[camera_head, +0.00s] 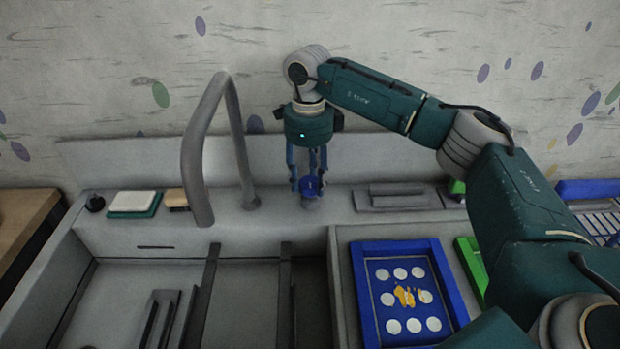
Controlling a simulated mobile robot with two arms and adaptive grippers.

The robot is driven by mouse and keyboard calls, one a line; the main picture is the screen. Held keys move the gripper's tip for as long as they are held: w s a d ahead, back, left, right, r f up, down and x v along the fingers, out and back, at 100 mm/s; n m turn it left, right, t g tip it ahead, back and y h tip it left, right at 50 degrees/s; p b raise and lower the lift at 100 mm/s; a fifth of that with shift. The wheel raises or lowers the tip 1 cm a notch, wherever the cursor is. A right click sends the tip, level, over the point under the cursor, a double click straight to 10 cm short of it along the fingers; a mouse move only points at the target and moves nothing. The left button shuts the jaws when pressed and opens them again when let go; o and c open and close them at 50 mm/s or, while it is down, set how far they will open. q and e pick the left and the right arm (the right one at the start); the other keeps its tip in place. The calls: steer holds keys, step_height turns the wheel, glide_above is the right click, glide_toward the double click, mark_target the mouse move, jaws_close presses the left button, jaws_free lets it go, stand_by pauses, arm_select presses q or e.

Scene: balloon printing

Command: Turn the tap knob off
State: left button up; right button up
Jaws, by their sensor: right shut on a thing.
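The tap has a grey arched spout (240,140) standing at the back of the sink. My left gripper is not in view.
The sink basin (240,272) lies in front of the tap. A blue tray (362,290) with white discs sits right of it. A wall stands close behind.

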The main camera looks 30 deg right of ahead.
mark_target(305, 181)
steer(key=shift+w+a, duration=0.1)
steer(key=shift+a, duration=0.1)
steer(key=o, duration=0.8)
steer(key=shift+r, duration=0.1)
steer(key=o, duration=0.3)
steer(key=shift+o, duration=0.2)
steer(key=shift+w+a, duration=0.1)
steer(key=shift+w, duration=0.05)
step_height(305, 181, up, 12)
steer(key=shift+f, duration=0.2)
